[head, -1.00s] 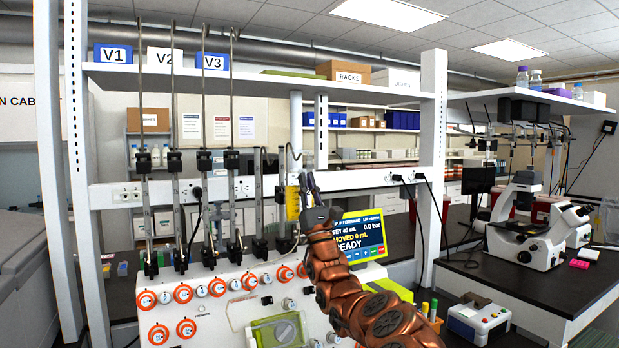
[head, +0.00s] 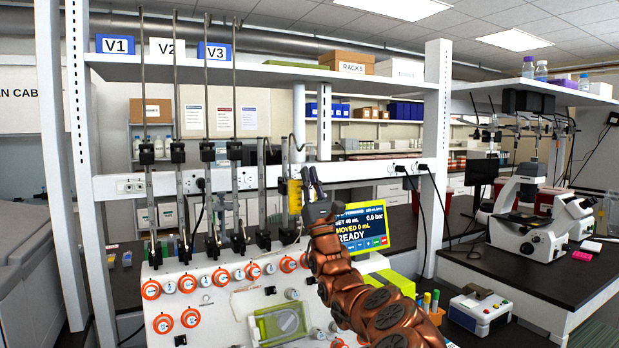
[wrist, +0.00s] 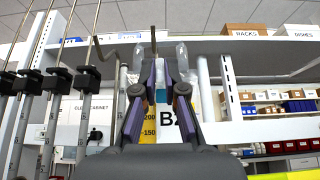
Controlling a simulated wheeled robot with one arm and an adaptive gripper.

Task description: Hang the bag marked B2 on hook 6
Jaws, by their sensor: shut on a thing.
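My gripper (head: 311,180) is shut and points up, in front of the rack of upright rods. In the wrist view my gripper (wrist: 161,62) is closed around the top tab of a bag (wrist: 148,135). The bag has a yellow strip with 200 and 150 marks and a partly covered label beginning with B. In the head view the yellow-faced bag (head: 294,197) hangs just left of the fingers. A bent hook rod (wrist: 118,38) shows left of the fingertips. I cannot read hook numbers, and I cannot tell whether the bag touches a hook.
Tall and short rods with black clamps (head: 207,152) stand close on the left. A white panel with orange-ringed knobs (head: 221,277) lies below. A lit screen (head: 361,230) is right of my gripper. A white shelf (head: 270,74) crosses above, and a microscope (head: 535,215) is far right.

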